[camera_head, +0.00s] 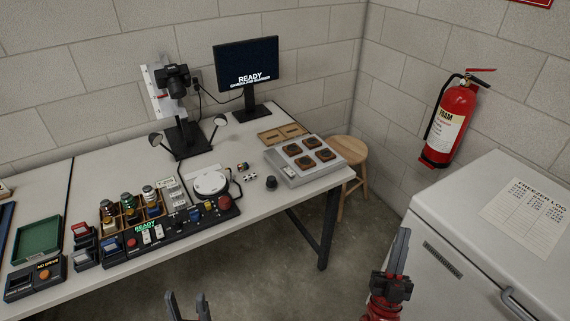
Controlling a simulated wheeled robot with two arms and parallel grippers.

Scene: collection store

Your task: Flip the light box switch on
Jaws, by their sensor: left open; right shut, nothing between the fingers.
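The bench (255,209) carries a black control panel (168,240) with a green READY display, pale switches, a red button and knobs. A round white plate (210,183) sits at the panel's back right. A grey box (304,174) with several dark square pads on top stands at the bench's right end. I cannot tell for sure which of these is the light box, nor read a switch position. My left gripper (188,302) is open and empty at the bottom edge, in front of the bench. My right gripper (401,248) is shut and empty, right of the bench and by the freezer.
A camera stand (185,135) and a monitor (247,64) reading READY stand at the back. Small jars in a wooden rack (131,229) and a green tray (37,239) are at left. A stool (350,150), fire extinguisher (455,120) and white freezer (440,214) are at right.

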